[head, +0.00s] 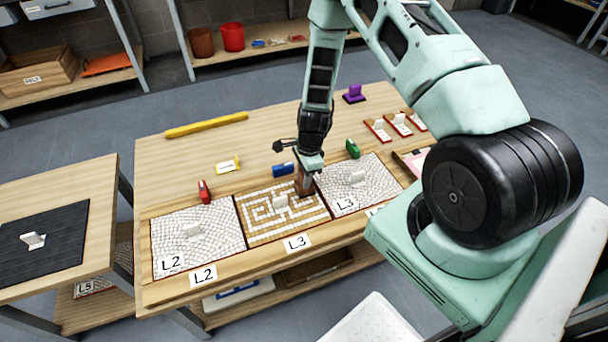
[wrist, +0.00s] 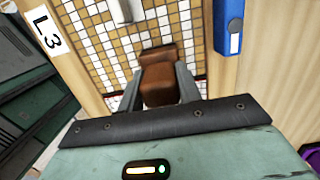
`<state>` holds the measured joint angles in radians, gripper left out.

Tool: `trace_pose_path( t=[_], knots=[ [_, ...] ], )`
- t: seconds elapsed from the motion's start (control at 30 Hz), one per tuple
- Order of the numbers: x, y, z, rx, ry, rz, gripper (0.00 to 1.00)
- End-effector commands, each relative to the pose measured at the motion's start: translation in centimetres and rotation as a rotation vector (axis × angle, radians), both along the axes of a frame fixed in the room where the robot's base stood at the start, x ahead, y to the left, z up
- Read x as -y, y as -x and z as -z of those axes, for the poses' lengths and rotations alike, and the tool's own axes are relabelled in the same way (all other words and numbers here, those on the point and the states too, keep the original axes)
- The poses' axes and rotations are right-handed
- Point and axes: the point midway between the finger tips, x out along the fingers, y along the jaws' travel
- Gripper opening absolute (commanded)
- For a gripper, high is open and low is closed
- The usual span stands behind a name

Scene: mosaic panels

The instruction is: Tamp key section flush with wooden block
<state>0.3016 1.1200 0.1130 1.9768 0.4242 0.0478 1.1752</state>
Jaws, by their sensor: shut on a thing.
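The key section (head: 262,230) is the middle panel on the table, with a brown and white maze pattern and a pale upright grip (head: 281,203) at its middle. My gripper (head: 305,180) is shut on the brown wooden block (head: 306,188) at the panel's back right corner area. In the wrist view the block (wrist: 166,72) sits between the two grey fingers, over the panel's tiles (wrist: 103,42). I cannot tell whether its underside touches the tiles. The part of the panel beneath the block is hidden.
White mosaic panels lie at the left (head: 185,240) and right (head: 345,190) of the key section, close against it. A blue item (head: 283,169), a red one (head: 204,191) and a green one (head: 353,149) stand behind the panels. A yellow bar (head: 207,125) lies farther back.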

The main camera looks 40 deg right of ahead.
Motion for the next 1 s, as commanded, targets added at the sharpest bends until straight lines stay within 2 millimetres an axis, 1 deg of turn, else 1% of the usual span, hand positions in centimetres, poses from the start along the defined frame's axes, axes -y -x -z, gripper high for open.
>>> trace_pose_path(
  t=[0.37, 0.47, 1.0],
  knots=[
    [0.0, 0.0, 0.0, 0.000, 0.001, 0.000, 0.12],
    [0.0, 0.0, -0.5, 0.000, 0.001, 0.000, 0.12],
    [0.0, 0.0, -4.8, 0.000, 0.001, 0.000, 0.12]
  ],
)
